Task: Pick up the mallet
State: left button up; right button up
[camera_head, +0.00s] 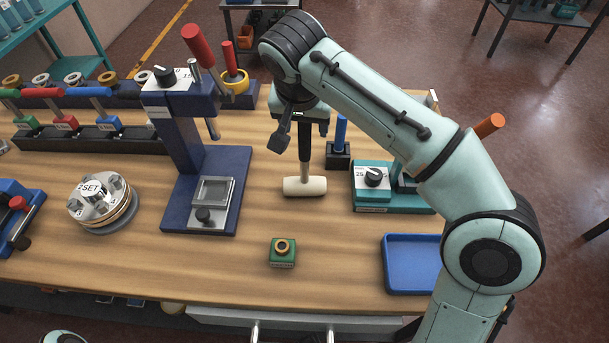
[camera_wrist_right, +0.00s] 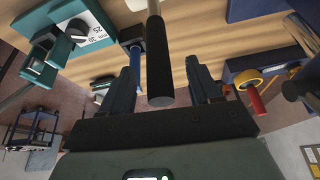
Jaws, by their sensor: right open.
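The mallet has a cream, barrel-shaped head (camera_head: 305,186) resting on the wooden workbench and a handle with a black grip (camera_head: 304,142). The handle appears to rise from the head toward my right gripper (camera_head: 302,115). In the right wrist view the black grip (camera_wrist_right: 159,75) lies in the gap between the two dark fingers of my right gripper (camera_wrist_right: 163,82), with space visible on both sides. The right gripper is open and not closed on the grip. In the head view my arm partly hides the fingers. My left gripper is out of view.
A dark blue press (camera_head: 180,150) stands left of the mallet. A teal dial box (camera_head: 372,180) and a blue-handled tool (camera_head: 340,135) stand close to its right. A green block (camera_head: 282,252) and a blue tray (camera_head: 412,285) lie nearer the front edge.

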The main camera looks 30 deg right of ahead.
jog(key=shift+w+d+f, duration=0.15)
jog(key=shift+f, duration=0.45)
grip_shut()
jog(key=shift+r, duration=0.1)
